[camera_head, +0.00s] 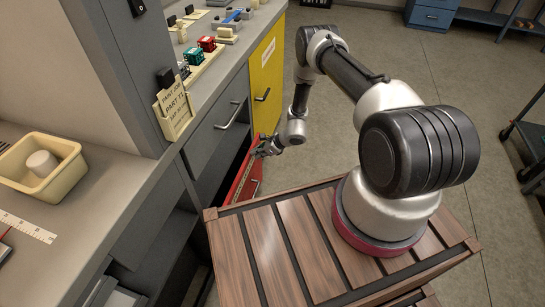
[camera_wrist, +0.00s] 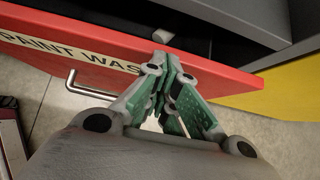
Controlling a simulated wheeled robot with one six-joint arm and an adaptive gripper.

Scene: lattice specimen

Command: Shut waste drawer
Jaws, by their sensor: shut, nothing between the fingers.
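The waste drawer (camera_head: 243,182) is red and stands partly pulled out below the bench, to the left of the yellow cabinet front. In the wrist view its red front (camera_wrist: 235,65) crosses the picture, with a pale label reading "PAINT WAS…" (camera_wrist: 70,52) and a metal bar handle (camera_wrist: 88,86). The rest of the label is hidden by my gripper. Dark drawer space shows behind the front's edge. My gripper (camera_head: 260,152) is shut and empty at the drawer front. In the wrist view its fingertips (camera_wrist: 163,38) overlap the red front; I cannot tell whether they touch it.
A grey drawer (camera_head: 217,125) with a bar handle sits above the red one. The yellow front (camera_head: 266,75) is beyond it. The bench top holds a cream bin (camera_head: 15,178) and several small parts. My wooden-topped base stands close to the bench; open floor (camera_head: 400,60) lies beyond.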

